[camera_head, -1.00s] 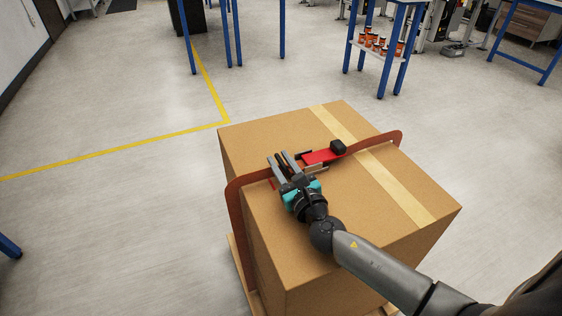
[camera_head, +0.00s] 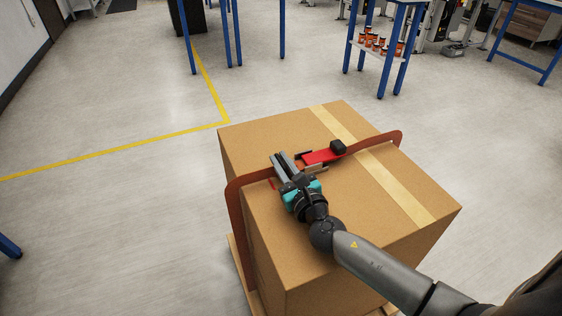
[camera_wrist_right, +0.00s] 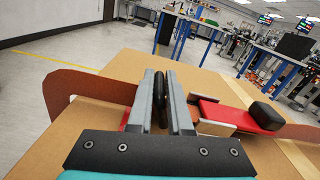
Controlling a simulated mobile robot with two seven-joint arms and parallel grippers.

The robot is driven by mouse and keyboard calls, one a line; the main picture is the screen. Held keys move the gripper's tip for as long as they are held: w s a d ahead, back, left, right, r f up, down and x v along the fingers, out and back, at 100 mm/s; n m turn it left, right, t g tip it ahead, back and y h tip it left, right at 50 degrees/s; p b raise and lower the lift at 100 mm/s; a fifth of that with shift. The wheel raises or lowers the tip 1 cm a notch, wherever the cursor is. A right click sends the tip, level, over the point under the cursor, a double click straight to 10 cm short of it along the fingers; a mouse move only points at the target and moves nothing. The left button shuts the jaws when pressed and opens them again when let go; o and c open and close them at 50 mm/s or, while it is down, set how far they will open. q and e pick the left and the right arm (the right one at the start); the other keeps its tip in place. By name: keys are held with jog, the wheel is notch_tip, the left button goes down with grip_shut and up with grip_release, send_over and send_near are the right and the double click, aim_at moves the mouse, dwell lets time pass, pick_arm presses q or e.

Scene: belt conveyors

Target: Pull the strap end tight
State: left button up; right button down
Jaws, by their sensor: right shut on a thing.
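A brown-red strap (camera_head: 236,218) runs around the cardboard box (camera_head: 375,245) and across its top. A red buckle (camera_head: 322,156) with a black knob (camera_head: 338,147) sits on the strap on the box top. It also shows in the right wrist view (camera_wrist_right: 238,114), right of the fingers. My right gripper (camera_head: 279,155) is just left of the buckle, over the strap. Its fingers are closed on a thin dark piece (camera_wrist_right: 160,98), seen edge-on, which looks like the strap end. The fingers hide part of the strap. My left gripper is not in view.
The box stands on a wooden pallet (camera_head: 240,272), with a pale tape strip (camera_head: 405,195) on top. Blue-legged tables (camera_head: 391,50) stand behind, one with several small orange-and-black items. The floor left of the box is clear, with yellow lines (camera_head: 120,147).

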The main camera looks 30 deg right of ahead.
jog(key=shift+a, duration=0.2)
dwell(0.3)
jog(key=shift+a, duration=0.15)
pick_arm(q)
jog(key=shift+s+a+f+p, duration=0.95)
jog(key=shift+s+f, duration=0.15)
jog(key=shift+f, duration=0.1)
pick_arm(e)
jog(key=a, duration=0.9)
jog(key=shift+w+a+f, duration=0.1)
jog(key=shift+w+a, duration=0.15)
jog(key=shift+a, duration=0.1)
jog(key=c, duration=0.9)
grip_release()
jog(key=shift+c, duration=0.2)
jog(key=shift+o, duration=0.3)
jog(key=shift+d, duration=0.1)
jog(key=shift+s, duration=0.1)
